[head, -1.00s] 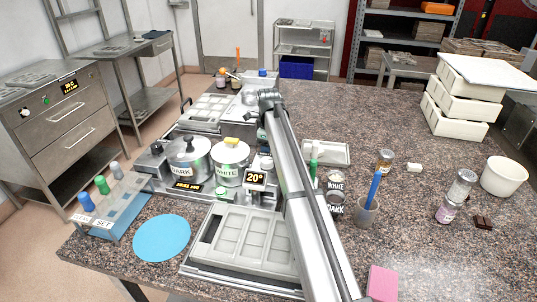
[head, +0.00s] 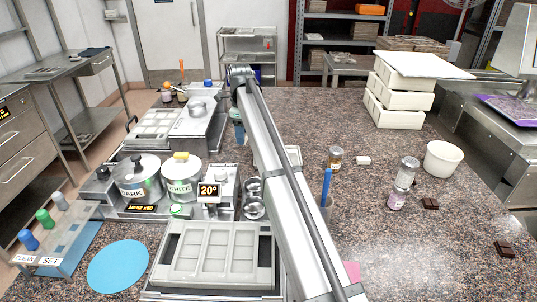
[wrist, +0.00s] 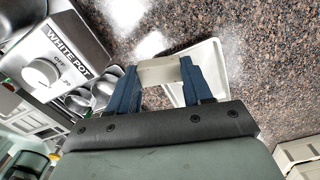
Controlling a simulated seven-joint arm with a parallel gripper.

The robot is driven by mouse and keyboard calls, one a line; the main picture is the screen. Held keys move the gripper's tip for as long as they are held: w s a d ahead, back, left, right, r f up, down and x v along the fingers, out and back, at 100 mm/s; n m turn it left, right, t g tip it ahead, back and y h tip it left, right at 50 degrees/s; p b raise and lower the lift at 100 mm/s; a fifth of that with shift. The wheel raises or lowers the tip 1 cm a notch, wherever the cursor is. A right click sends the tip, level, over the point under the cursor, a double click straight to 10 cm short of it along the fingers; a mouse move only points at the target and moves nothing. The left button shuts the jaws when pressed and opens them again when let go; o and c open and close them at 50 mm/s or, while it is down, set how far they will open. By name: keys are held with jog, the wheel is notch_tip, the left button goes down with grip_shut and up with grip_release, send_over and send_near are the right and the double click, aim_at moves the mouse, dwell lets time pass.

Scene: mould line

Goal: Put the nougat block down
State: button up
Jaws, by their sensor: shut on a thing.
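In the wrist view my gripper (wrist: 160,78), with blue fingers, is shut on a pale cream block (wrist: 160,70), which I take for the nougat block. The block is held across between the fingertips. A shallow white tray (wrist: 212,62) lies beyond and to the right of the block in that view; the gap in height between them is unclear. In the head view my arm hides most of the gripper and the block. The white tray (head: 294,155) shows only partly beside the arm.
White pot (head: 182,180), dark pot (head: 138,178) and a mould (head: 215,255) stand left of my arm. Open granite (head: 400,260) lies at the front right.

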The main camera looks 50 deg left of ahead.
jog(key=w+d+m, duration=0.1)
jog(key=w+d, duration=0.6)
jog(key=w, duration=0.6)
jog(key=shift+w+d+f+n, duration=0.1)
jog(key=shift+f+n, duration=0.55)
jog(key=shift+f, duration=0.95)
jog(key=shift+a+f+n, duration=0.1)
jog(key=shift+f+n, duration=0.5)
jog(key=shift+f, duration=0.95)
jog(key=shift+w+d+f+n, duration=0.1)
jog(key=shift+f+n, duration=0.55)
jog(key=shift+f, duration=0.95)
jog(key=shift+f, duration=0.1)
jog(key=o, duration=1)
notch_tip(320, 180, up, 12)
